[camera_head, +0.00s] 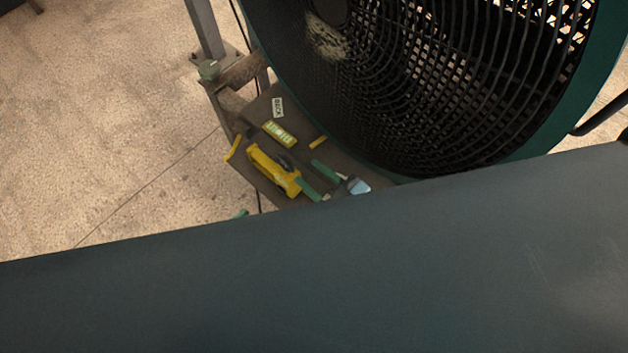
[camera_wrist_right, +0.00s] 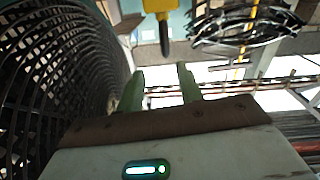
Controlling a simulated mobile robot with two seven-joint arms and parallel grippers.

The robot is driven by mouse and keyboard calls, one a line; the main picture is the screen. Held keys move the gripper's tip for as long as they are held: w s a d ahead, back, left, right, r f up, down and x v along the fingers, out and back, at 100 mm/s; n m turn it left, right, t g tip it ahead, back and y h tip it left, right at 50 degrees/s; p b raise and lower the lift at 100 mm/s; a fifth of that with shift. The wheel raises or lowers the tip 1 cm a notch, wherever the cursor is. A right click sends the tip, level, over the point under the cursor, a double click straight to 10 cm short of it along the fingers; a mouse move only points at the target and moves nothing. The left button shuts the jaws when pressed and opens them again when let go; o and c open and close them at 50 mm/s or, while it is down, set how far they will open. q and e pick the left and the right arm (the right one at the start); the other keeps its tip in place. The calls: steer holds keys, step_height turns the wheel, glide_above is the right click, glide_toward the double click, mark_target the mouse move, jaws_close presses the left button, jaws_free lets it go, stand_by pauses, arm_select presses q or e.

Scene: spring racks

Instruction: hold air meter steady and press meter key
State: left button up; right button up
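A yellow tool with dark parts (camera_head: 268,172), which looks like the air meter, lies or is held over a small brown shelf in the head view. I cannot make out its key. My right gripper (camera_head: 306,170) is open beside its right end, with two green fingers apart. In the right wrist view my right gripper (camera_wrist_right: 159,68) is open and empty. A yellow body with a black tip (camera_wrist_right: 165,20) is beyond the fingertips, apart from them. A small green piece at the dark foreground edge may be my left gripper's finger; the rest is hidden.
A large round fan cage (camera_head: 430,80) stands close behind and right of the shelf. A yellow-green level (camera_head: 280,133) and a small label (camera_head: 278,107) are on the shelf (camera_head: 258,112). A broad dark teal surface (camera_head: 330,270) blocks the lower view. Open floor (camera_head: 100,110) is at left.

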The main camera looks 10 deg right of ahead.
mark_target(294, 168)
steer(key=shift+s+a+f+m+y, duration=0.15)
steer(key=shift+s+f+m+y, duration=0.2)
steer(key=shift+f, duration=0.2)
steer(key=shift+x, duration=3.85)
steer(key=shift+f, duration=0.15)
jaws_close()
arm_select(q)
jaws_close()
